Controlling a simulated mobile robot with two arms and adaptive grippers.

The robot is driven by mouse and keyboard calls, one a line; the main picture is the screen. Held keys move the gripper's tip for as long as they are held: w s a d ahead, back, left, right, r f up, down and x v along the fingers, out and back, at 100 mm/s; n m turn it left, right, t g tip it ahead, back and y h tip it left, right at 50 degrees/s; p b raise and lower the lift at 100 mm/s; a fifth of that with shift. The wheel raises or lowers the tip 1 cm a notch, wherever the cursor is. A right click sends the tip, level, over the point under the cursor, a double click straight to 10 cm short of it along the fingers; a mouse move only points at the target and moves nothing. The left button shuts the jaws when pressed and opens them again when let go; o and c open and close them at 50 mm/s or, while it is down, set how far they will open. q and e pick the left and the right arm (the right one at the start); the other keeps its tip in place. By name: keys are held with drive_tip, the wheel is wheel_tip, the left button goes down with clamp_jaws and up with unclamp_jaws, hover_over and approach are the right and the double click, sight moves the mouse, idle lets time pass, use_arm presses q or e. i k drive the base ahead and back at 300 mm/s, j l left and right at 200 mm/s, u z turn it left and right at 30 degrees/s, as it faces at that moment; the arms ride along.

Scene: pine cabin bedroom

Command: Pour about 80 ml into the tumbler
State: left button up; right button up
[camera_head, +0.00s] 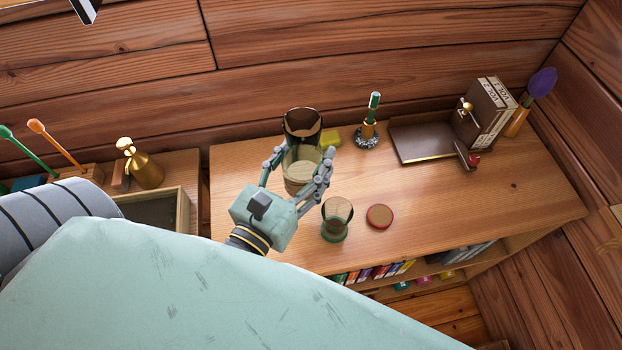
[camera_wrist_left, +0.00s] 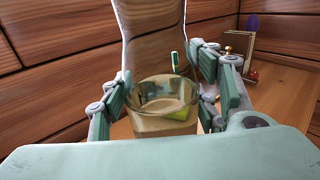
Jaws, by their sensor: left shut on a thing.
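My left gripper (camera_head: 298,166) is over the desk, its fingers shut around a clear glass vessel (camera_head: 298,178) with a pale, yellowish content. In the left wrist view the vessel (camera_wrist_left: 165,92) sits upright between the fingers (camera_wrist_left: 165,105), its round rim facing me. Whether its base touches the desk is hidden. A small glass tumbler (camera_head: 337,212) stands upright on a green base to the right and nearer, apart from the gripper. I cannot tell whether it holds liquid. My right gripper is not in view.
A tall, shiny brownish thing (camera_head: 302,122) stands behind the held vessel. A red-rimmed disc (camera_head: 379,216) lies beside the tumbler. The desk's right half (camera_head: 500,195) is mostly clear.

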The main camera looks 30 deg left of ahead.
sight(337, 212)
drive_tip(key=k+l+u, duration=0.1)
drive_tip(key=u, duration=0.25)
drive_tip(key=k+l+u, duration=0.1)
drive_tip(key=u, duration=0.3)
drive_tip(key=k+l, duration=0.95)
drive_tip(key=i, duration=0.45)
